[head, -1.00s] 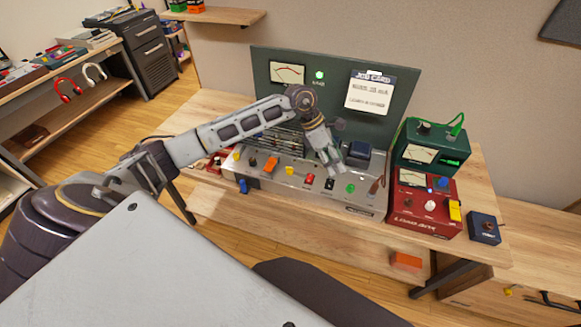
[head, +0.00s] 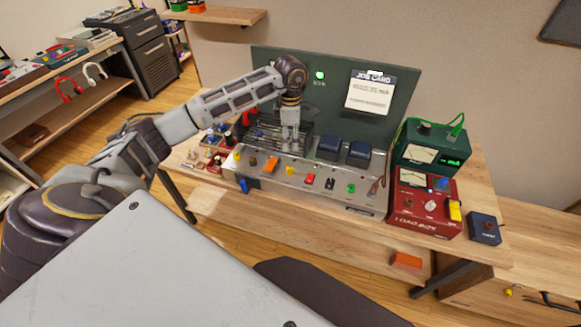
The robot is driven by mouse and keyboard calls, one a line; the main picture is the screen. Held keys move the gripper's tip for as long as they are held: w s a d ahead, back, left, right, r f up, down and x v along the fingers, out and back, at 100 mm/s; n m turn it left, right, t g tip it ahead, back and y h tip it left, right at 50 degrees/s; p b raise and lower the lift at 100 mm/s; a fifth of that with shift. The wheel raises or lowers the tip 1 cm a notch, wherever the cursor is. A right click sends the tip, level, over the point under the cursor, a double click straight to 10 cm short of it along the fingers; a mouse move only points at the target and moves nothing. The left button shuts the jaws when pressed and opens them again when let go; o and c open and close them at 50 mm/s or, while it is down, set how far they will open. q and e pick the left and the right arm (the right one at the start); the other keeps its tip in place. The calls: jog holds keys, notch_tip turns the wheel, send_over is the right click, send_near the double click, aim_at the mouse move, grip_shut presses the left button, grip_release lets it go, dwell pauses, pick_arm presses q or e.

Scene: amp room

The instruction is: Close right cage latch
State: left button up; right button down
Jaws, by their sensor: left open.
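The wire cage (head: 263,134) sits on the silver amp chassis (head: 300,178), toward its left rear. My left gripper (head: 290,146) points down at the cage's right part and overlaps it in the view. It is open with nothing visible between its fingers. I cannot tell whether it touches the cage. The right cage latch cannot be made out; the gripper and arm cover part of that area. My right gripper is not in view.
Two dark blue blocks (head: 359,153) stand right of the gripper. A green panel (head: 330,100) with a job card (head: 369,91) rises behind. A red load box (head: 420,208) and green meter box (head: 430,150) stand at the right. Coloured knobs line the chassis front.

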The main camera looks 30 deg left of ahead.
aim_at(290, 167)
pick_arm(q)
jog(key=f, duration=0.6)
jog(key=f+p, duration=0.1)
jog(key=f, duration=0.4)
jog(key=shift+s+d+f+p, duration=0.2)
jog(key=shift+f+p, duration=0.1)
jog(key=shift+f, duration=1.1)
jog(key=c, duration=1)
jog(key=shift+c, duration=0.2)
